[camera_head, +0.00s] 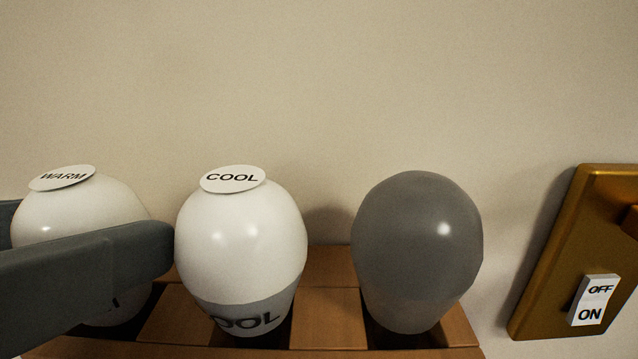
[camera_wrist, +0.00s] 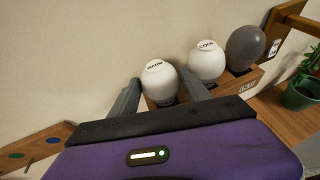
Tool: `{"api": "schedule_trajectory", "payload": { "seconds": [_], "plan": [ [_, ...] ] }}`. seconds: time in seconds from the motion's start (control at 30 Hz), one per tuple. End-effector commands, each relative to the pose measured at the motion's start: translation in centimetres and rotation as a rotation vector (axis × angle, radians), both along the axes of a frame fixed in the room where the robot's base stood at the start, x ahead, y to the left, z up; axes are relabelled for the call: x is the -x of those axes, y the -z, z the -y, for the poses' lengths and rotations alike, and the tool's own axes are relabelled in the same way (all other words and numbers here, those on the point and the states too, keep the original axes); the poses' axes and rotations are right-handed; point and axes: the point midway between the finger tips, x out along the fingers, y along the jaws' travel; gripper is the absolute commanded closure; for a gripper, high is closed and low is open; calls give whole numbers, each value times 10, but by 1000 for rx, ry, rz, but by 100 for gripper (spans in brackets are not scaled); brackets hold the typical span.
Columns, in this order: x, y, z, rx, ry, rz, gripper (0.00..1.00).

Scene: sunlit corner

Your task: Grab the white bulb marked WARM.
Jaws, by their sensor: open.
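The white bulb marked WARM (camera_head: 95,208) stands upright in the left slot of a wooden rack (camera_head: 325,318), with a round WARM label on top. It also shows in the wrist view (camera_wrist: 159,84), between the fingers of my gripper (camera_wrist: 160,92). In the head view a dark finger crosses in front of the bulb and hides much of its lower part; a bit of the other finger shows behind it at the left edge. My gripper is open around the bulb. Whether either finger touches it I cannot tell.
A white COOL bulb (camera_head: 242,235) stands close to the right of the near finger's tip. A grey bulb (camera_head: 417,250) sits in the right slot. A brass switch plate (camera_head: 550,255) is on the wall at right. A potted plant (camera_wrist: 300,93) stands beyond the rack.

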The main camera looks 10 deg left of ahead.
Motion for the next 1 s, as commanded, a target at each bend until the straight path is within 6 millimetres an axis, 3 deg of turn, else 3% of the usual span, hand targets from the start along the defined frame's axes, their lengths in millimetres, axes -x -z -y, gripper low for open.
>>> {"api": "schedule_trajectory", "payload": {
  "seconds": [0.17, 0.43, 0.67, 1.0],
  "plan": [
    [-17, 7, 1, 2, 1, -1, 45],
    [-20, 8, 0, 1, 0, 0, 45],
    [-19, 8, 0, 1, 0, 0, 90],
    [-21, 6, 0, 0, 3, 0, 90]
  ]
}}
